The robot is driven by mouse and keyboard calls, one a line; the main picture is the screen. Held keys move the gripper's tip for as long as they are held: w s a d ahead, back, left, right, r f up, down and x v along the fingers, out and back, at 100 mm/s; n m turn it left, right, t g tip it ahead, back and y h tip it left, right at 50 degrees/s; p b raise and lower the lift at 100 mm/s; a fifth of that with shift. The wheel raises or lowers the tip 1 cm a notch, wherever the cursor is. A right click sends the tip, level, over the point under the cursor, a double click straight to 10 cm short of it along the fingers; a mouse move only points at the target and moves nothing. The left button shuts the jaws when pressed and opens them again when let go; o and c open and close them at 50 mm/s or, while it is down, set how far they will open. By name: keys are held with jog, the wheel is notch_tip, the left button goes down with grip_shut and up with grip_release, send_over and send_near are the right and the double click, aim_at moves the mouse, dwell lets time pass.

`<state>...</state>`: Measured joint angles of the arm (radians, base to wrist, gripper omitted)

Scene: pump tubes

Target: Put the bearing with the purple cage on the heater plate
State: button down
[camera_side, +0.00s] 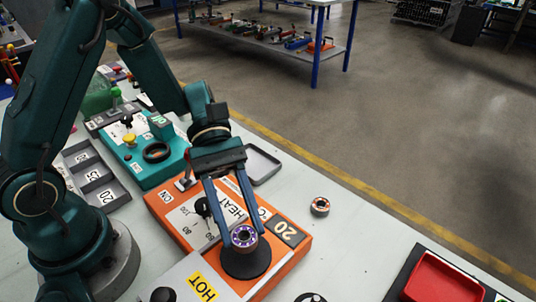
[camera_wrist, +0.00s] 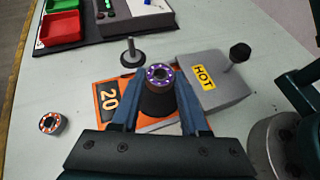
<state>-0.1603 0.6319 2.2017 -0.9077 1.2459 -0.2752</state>
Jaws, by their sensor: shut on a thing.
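The bearing with the purple cage (camera_side: 244,236) is between the fingertips of my gripper (camera_side: 244,233), which is shut on it. In the wrist view the bearing (camera_wrist: 159,77) lies flat with its open bore upward, between the two fingers (camera_wrist: 158,88). The black round heater plate (camera_side: 246,266) is on the orange heater (camera_side: 291,246), directly below the bearing. The plate also shows in the wrist view (camera_wrist: 157,104), behind the bearing. I cannot tell whether the bearing touches the plate or is slightly above it.
A bearing with an orange cage (camera_side: 320,206) lies on the table right of the heater. A grey HOT box (camera_side: 193,283) with a black knob stands close by. A black disc with a post (camera_wrist: 132,57) and a red tray (camera_side: 442,278) are nearby. A teal device (camera_side: 150,150) stands behind.

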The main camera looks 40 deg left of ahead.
aim_at(251, 266)
jog(key=shift+f, duration=1.5)
jog(key=shift+f, duration=0.2)
jog(key=shift+c, duration=2.1)
grip_release()
jog(key=shift+r, duration=0.1)
